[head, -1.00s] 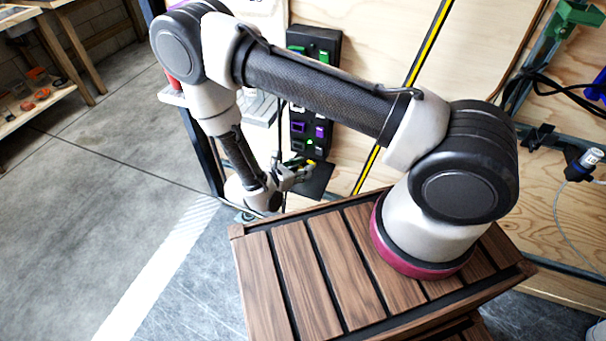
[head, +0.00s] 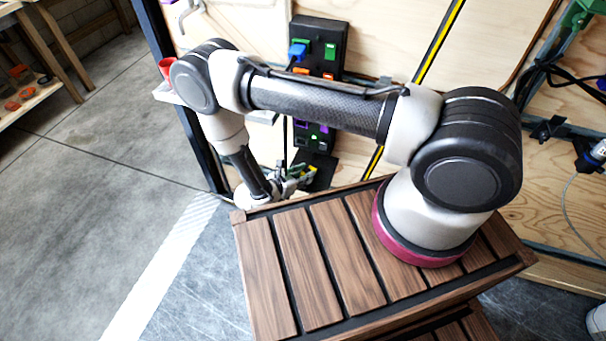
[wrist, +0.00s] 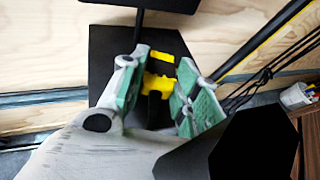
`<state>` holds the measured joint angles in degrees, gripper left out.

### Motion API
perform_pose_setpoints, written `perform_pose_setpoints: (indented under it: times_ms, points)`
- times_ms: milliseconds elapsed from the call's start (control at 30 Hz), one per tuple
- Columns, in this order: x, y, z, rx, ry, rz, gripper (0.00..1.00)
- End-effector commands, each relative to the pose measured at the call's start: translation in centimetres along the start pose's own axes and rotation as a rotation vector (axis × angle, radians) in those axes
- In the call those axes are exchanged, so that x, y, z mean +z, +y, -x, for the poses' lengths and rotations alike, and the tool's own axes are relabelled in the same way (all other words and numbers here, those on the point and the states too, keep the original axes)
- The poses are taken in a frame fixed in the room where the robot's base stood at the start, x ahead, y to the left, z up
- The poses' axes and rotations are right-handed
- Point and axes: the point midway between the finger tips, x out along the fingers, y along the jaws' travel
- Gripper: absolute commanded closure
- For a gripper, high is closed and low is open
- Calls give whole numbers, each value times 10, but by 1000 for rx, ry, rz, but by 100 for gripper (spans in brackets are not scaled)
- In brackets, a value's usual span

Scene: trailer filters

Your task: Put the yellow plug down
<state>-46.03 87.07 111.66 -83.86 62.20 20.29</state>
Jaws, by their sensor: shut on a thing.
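My gripper (head: 297,179) is low beside the wooden wall, in front of the small black shelf (head: 320,164). In the wrist view my gripper (wrist: 163,78) has its green-padded fingers on either side of the yellow plug (wrist: 158,84) and is shut on it. The plug is partly hidden between the fingers. The black shelf surface (wrist: 108,55) shows behind the plug; I cannot tell whether they touch. In the head view only a small bit of yellow (head: 313,169) shows at the fingertips.
A black socket panel (head: 319,50) with coloured sockets and a blue plug (head: 297,52) stands above the shelf, partly behind my arm. A red cup (head: 166,68) stands on a ledge at left. A yellow-black strip (head: 437,45) runs down the wall. Floor at left is clear.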

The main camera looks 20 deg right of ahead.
Motion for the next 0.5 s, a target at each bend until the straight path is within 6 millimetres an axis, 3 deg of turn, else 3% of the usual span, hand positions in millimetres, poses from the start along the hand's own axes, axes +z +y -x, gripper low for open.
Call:
perform_pose_setpoints:
  times_ms: [367, 400, 500]
  points:
    - [-10, 0, -4, -1, 3, 1, 100]
    - [-10, 0, -4, -1, 4, 1, 67]
    - [-11, -1, -4, -1, 6, 2, 49]
